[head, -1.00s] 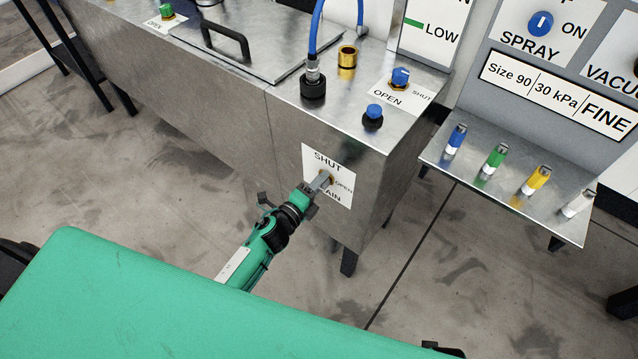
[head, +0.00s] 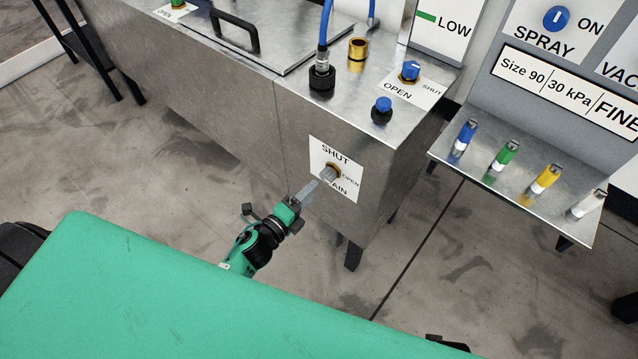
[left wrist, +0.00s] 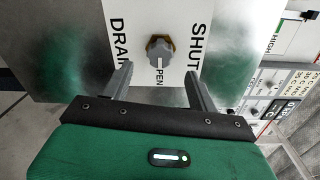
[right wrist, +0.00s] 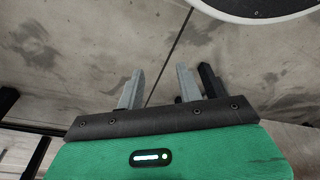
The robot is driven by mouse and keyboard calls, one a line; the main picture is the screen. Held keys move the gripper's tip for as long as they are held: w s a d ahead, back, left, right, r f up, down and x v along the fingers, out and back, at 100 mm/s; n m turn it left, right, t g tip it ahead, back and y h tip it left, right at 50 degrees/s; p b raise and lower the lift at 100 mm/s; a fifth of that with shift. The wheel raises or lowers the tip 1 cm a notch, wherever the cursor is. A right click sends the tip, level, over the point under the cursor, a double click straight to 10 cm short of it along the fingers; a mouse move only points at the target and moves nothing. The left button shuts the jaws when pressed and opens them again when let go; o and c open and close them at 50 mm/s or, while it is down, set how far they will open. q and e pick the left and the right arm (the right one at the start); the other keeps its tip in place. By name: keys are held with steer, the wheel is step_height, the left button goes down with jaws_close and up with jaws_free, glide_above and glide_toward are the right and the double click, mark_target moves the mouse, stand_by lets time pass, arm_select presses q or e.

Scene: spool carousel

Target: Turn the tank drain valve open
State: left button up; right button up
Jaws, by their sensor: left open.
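The drain valve knob (head: 329,174) is a grey knob with a brass-coloured base on the tank's front face, on a white label (head: 346,190) marked SHUT, OPEN and DRAIN. In the left wrist view, the knob lies beyond the gap between the left fingertips (left wrist: 159,78). My right gripper (right wrist: 157,80) is open and empty over bare floor.
The steel tank top carries a blue-topped valve (head: 410,72), a blue button (head: 382,109), a brass fitting (head: 357,49) and a black hose connector (head: 321,76). A shelf (head: 515,192) with coloured nozzles stands at right. The floor before the tank is clear.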

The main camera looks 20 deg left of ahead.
arm_select(q)
steer(key=v, duration=0.6)
arm_select(e)
steer(key=shift+w+r, duration=0.2)
steer(key=shift+r, duration=0.95)
arm_select(q)
steer(key=shift+s, duration=0.1)
arm_select(e)
steer(key=shift+f, duration=0.1)
